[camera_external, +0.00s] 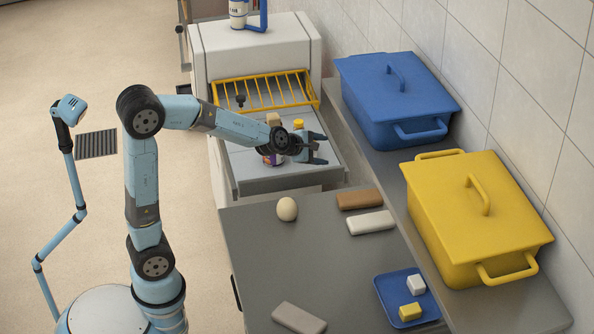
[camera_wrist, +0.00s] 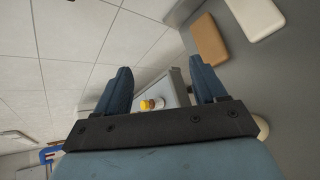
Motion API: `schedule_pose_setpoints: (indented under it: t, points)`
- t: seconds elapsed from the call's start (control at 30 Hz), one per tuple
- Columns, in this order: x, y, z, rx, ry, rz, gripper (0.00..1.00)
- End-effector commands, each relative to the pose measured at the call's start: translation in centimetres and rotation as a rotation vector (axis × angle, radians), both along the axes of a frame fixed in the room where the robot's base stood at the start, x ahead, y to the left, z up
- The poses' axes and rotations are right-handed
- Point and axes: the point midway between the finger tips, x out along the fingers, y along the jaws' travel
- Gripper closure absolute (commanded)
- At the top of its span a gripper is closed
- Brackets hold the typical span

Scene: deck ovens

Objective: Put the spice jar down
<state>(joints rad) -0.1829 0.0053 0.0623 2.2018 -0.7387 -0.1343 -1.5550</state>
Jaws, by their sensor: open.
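My gripper (camera_external: 317,148) is open over the right part of the grey shelf in front of the oven, its fingers pointing right. In the wrist view the gripper (camera_wrist: 160,78) has nothing between its fingertips. A small jar with a coloured label (camera_external: 270,158) stands on the shelf, partly hidden behind my arm. A tan top (camera_external: 273,119) and a yellow top (camera_external: 298,124) show above my wrist. The wrist view shows a yellow-topped container (camera_wrist: 147,104) beyond the fingers. I cannot tell which is the spice jar.
The grey shelf (camera_external: 250,180) lies below a yellow rack (camera_external: 262,90). The grey counter (camera_external: 290,250) holds an egg (camera_external: 287,209), a brown block (camera_external: 359,199), pale blocks (camera_external: 371,222) and a blue tray (camera_external: 385,292). Blue (camera_external: 395,95) and yellow (camera_external: 470,215) lidded bins line the wall.

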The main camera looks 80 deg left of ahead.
Motion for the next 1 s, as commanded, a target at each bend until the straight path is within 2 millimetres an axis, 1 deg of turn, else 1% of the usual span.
schedule_pose_setpoints:
  t: [0.03,0.1,0.17,0.2,0.27,0.3,0.37,0.4,0.47,0.5,0.57,0.63,0.7,0.8,0.9,1.0]
  points:
    - [-1.2,-1.9,1.1,0.063,0.030,-0.098,0.29]
    - [-3.0,-4.3,2.1,0.166,0.083,-0.246,0.29]
    - [-4.7,-6.3,2.7,0.259,0.126,-0.373,0.29]
    - [-6.0,-7.6,3.1,0.322,0.153,-0.456,0.29]
    - [-8.0,-9.3,3.5,0.420,0.192,-0.579,0.29]
    - [-9.3,-10.4,3.7,0.487,0.216,-0.661,0.29]
    - [-11.6,-11.9,3.9,0.588,0.253,-0.783,0.29]
    - [-13.1,-12.7,4.0,0.657,0.276,-0.863,0.29]
    - [-15.4,-13.9,4.0,0.761,0.311,-0.982,0.29]
    - [-17.0,-14.6,4.0,0.831,0.332,-1.060,0.29]
    - [-19.4,-15.4,3.8,0.936,0.368,-1.176,0.29]
    - [-22.3,-16.2,3.6,1.058,0.405,-1.311,0.29]
    - [-25.2,-16.6,3.2,1.179,0.445,-1.440,0.29]
    - [-28.9,-16.9,2.5,1.332,0.498,-1.609,0.29]
    - [-31.8,-16.8,1.9,1.448,0.544,-1.743,0.29]
    - [-33.7,-16.6,1.5,1.524,0.575,-1.833,0.29]
